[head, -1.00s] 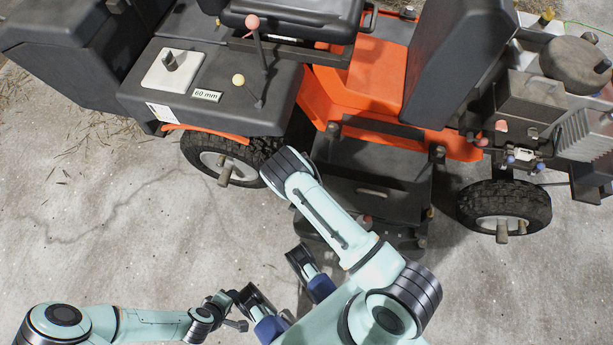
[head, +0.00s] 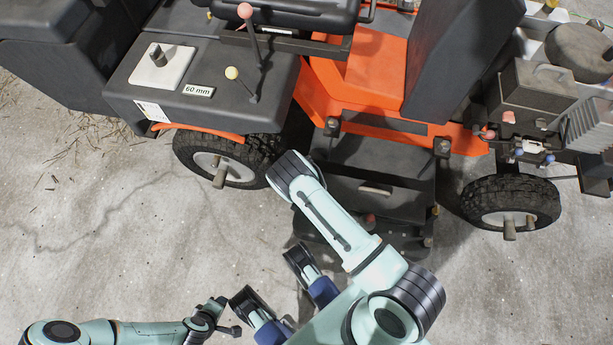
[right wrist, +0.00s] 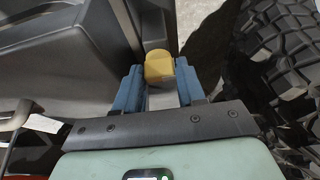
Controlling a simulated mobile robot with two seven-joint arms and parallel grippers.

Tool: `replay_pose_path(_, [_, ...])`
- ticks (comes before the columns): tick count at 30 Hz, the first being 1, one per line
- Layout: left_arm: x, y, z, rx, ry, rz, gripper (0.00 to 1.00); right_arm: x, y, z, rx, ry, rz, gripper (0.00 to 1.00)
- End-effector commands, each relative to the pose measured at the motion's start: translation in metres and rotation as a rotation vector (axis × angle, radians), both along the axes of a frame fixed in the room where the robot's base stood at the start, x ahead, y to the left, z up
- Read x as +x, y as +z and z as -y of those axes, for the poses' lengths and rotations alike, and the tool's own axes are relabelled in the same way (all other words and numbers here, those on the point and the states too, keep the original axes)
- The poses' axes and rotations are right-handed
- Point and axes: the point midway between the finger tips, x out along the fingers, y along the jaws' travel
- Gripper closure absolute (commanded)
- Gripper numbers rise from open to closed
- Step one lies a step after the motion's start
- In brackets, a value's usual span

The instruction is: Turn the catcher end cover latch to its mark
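In the right wrist view the two blue fingers of my right gripper (right wrist: 159,82) stand a little apart. A yellow block-shaped piece (right wrist: 159,66) shows at their tips, filling most of the gap. I cannot tell whether the fingers touch it, or whether it is the latch. No mark is readable there. A large dark box (head: 55,50) at the far left may be the catcher.
The orange and black mower (head: 375,75) fills the upper scene. Its coarse tyre (head: 510,200) is on the right, another (head: 245,155) left of centre. In the right wrist view a tyre (right wrist: 285,60) stands close on the right.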

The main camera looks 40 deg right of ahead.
Motion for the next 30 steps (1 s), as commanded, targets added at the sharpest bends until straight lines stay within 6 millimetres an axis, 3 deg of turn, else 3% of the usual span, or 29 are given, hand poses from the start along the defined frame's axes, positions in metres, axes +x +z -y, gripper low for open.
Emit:
replay_pose_path(2, [0.000, 0.000, 0.000, 0.000, 0.000, 0.000, 0.52, 0.000, 0.000, 0.000, 0.000, 0.000, 0.000, 0.61])
replay_pose_path(6, [0.000, 0.000, 0.000, 0.000, 0.000, -0.001, 0.52, 0.000, 0.000, 0.000, 0.000, 0.000, 0.000, 1.00])
replay_pose_path(30, [0.005, -0.042, 0.000, 0.000, 0.000, -0.008, 0.52, 0.002, -0.002, -0.002, -0.001, -0.284, -0.001, 1.00])
